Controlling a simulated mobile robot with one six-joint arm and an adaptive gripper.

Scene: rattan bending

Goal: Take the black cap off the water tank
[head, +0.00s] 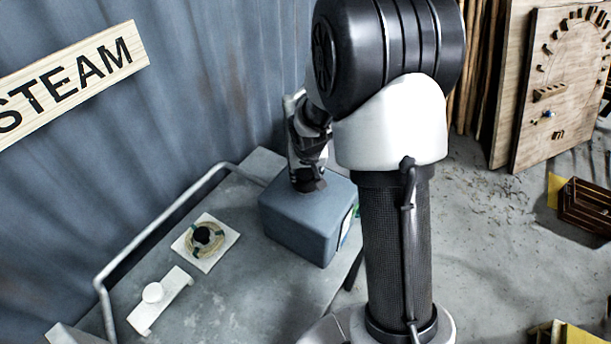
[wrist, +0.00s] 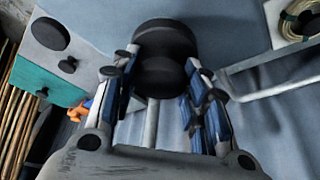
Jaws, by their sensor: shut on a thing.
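The water tank (head: 300,222) is a blue-grey box on the grey table, left of my arm in the head view. The black cap (head: 309,185) shows as a dark piece at the tank's top, just under my gripper (head: 307,166). In the wrist view the round black cap (wrist: 165,38) sits between the two fingers of my gripper (wrist: 163,68), which is shut on it. The fingers hide the cap's sides. I cannot tell whether the cap still touches the tank.
A white plate with a coil (head: 204,240) and a white bracket (head: 158,301) lie on the table (head: 215,300), left of the tank. A grey rail (head: 165,225) runs along the table's back edge before the corrugated wall. A wooden board (head: 560,80) stands far right.

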